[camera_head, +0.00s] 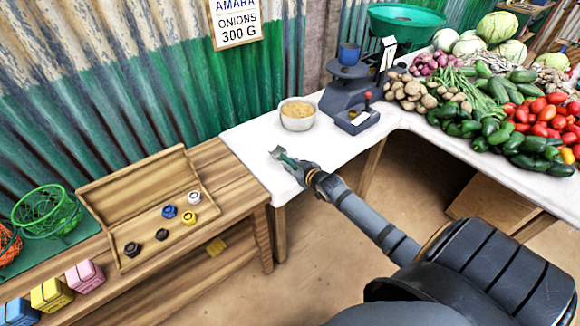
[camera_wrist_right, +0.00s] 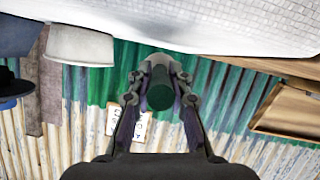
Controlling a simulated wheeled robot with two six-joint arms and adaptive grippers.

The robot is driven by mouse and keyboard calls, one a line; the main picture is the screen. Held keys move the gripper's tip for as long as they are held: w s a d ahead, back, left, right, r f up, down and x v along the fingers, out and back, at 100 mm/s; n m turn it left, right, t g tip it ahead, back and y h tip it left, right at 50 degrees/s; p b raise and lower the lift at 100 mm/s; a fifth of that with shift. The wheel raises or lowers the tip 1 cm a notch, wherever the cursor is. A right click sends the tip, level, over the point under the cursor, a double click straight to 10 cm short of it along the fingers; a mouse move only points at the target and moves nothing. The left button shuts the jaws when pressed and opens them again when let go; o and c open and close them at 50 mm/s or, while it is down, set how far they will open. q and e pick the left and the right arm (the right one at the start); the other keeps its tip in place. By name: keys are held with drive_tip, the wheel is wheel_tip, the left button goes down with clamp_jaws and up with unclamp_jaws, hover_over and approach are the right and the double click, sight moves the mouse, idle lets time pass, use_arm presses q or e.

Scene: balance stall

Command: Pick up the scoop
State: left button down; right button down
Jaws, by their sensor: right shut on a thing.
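My right gripper (camera_head: 292,164) is at the near left part of the white table, its arm reaching in from the lower right. It is shut on the scoop (camera_head: 277,154), which is small, greenish and partly hidden by the fingers. In the right wrist view the scoop's dark green round end (camera_wrist_right: 160,92) sits between the two fingers. I cannot tell whether the scoop touches the table. My left gripper is not in view.
A pale bowl of yellowish grain (camera_head: 298,122) stands just beyond the gripper. Vegetables crowd the right. A wooden tray (camera_head: 118,190) with several weights lies left.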

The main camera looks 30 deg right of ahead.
drive_tip(key=s+d+r+p, duration=0.5)
drive_tip(key=s+r+p, duration=0.6)
drive_tip(key=s+p, duration=0.2)
drive_tip(key=shift+p, duration=0.5)
